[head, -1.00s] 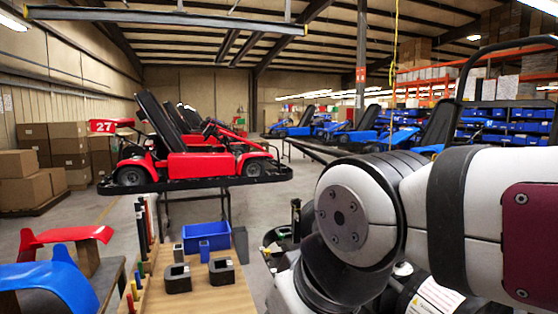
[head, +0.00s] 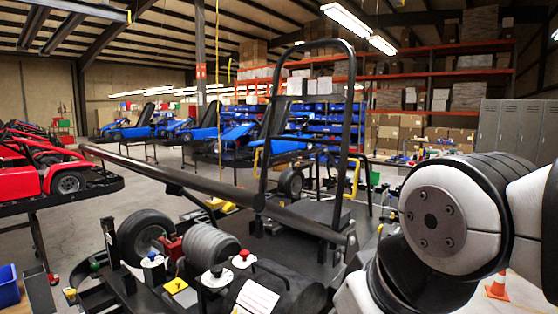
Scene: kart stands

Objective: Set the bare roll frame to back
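The bare black roll frame (head: 346,130) stands as a tall tubular hoop over a stripped black kart chassis, near the middle of the head view. It looks close to upright and carries no panel or seat. A thick black bar (head: 165,182) reaches from the chassis toward the upper left; I cannot tell whether it joins the frame. My arm fills the lower right, in front of the chassis's right side. My gripper is out of view.
A red kart (head: 50,172) is on a stand at left. An orange cone (head: 497,286) stands at lower right. Open floor lies between the karts.

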